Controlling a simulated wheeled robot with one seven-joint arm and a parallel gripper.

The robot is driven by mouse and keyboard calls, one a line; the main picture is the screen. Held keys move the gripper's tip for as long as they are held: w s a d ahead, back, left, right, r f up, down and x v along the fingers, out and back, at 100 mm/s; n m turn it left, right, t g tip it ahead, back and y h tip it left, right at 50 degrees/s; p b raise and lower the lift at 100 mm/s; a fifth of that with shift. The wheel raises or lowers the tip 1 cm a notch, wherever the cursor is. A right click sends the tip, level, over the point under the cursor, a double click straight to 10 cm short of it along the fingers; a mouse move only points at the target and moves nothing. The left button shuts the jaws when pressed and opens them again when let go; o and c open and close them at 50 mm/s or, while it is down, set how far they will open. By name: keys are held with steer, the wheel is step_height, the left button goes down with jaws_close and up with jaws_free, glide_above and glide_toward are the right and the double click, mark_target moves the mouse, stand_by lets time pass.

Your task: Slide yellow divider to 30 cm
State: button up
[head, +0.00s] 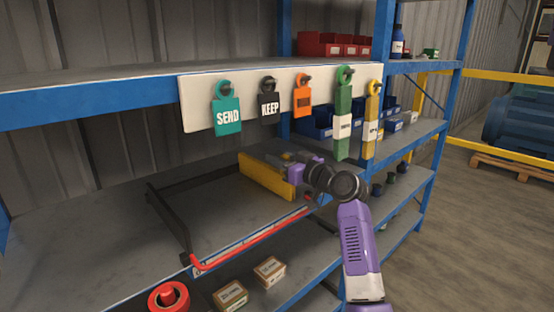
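The yellow divider (262,177) stands upright on the middle shelf, toward the right part of a black frame. A strip with red along it, the rail (255,238), runs along the shelf's front edge; any marks on it are too small to read.
A black side bar (168,218) closes the frame's left end, with bare shelf between it and the divider. A white board (198,108) with several hanging tags (227,116) is above. Blue bins (315,127) are behind; small boxes (270,271) sit below.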

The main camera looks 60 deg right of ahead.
steer(key=shift+o, duration=1.1)
steer(key=shift+s, duration=0.1)
steer(key=v, duration=0.7)
steer(key=shift+s, duration=0.3)
steer(key=shift+s+a, duration=0.1)
steer(key=shift+a, duration=0.05)
